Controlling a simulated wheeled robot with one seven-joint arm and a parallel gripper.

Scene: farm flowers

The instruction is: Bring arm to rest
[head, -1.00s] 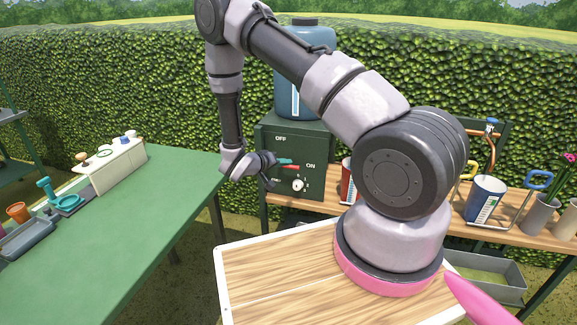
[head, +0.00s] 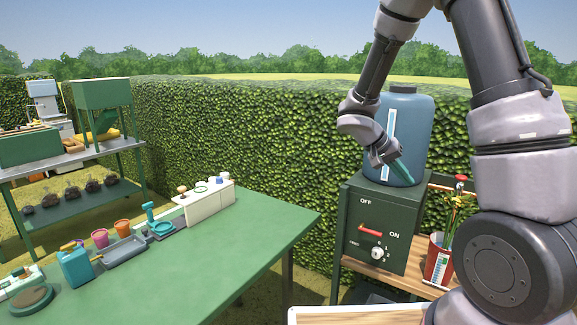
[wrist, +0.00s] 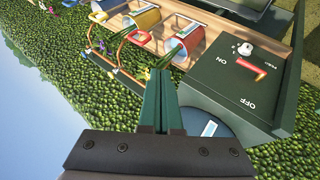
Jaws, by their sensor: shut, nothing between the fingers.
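My gripper (head: 404,174) is raised in front of the blue tank (head: 417,130), above the front of the dark green control box (head: 345,225). Its green fingers point down and to the right. They are together and hold nothing, which also shows in the wrist view (wrist: 162,78). The box has a red lever (head: 370,232) between the OFF and ON marks and a white knob (head: 377,253) below it. The gripper is apart from the lever. My arm is bent, with its elbow out of the top of the head view.
A green table (head: 200,255) with a teal bottle (head: 75,266), cups and a white rack (head: 208,203) stands at the left. A red-and-white cup of flowers (head: 438,262) stands right of the box. A tall hedge (head: 230,140) runs behind. The middle of the table is clear.

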